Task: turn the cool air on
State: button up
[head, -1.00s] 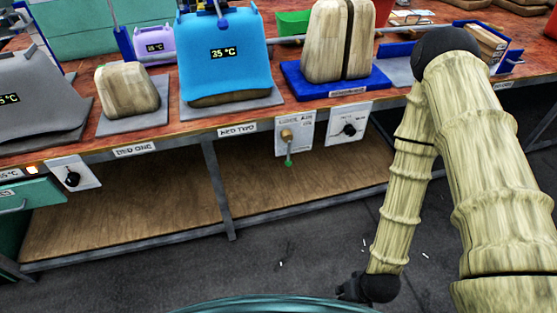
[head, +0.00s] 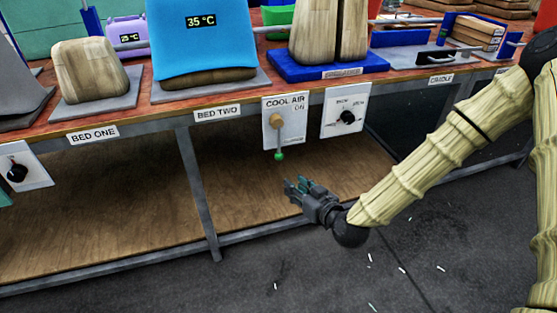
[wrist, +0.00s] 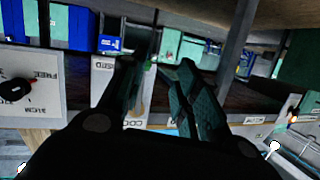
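The white COOL AIR panel (head: 296,133) hangs on the bench front, with "ON" printed near its upper right. Its brass-coloured valve hub (head: 276,121) carries a thin lever that points straight down to a green knob (head: 279,155). My gripper (head: 291,188) is below and slightly right of the green knob, apart from it. In the wrist view the panel (wrist: 103,85) appears upside down, partly hidden behind a finger. My gripper (wrist: 161,60) shows two separated dark fingers there, with nothing held between them.
A dial panel (head: 343,110) is right of the COOL AIR panel. Above, the bench holds a blue press cover (head: 203,45) reading 35 °C and wooden blocks on a blue base (head: 310,66). A bench leg (head: 197,190) stands left of my gripper; a wooden lower shelf (head: 110,210) lies below.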

aim_at(279, 152)
jog(key=w+a+r+t+b, duration=0.1)
jog(key=w+b, duration=0.1)
jog(key=w, duration=0.2)
jog(key=w+a+r+t+b, duration=0.1)
jog(key=w+a+r, duration=0.1)
jog(key=w, duration=0.3)
jog(key=w+a+r+y+b, duration=0.1)
jog(key=w+a+r+b, duration=0.1)
jog(key=w, duration=0.2)
jog(key=shift+w+a+r+n+t+b, duration=0.2)
jog(key=shift+w+n+t+b, duration=0.1)
jog(key=shift+n+t+b, duration=0.1)
grip_shut()
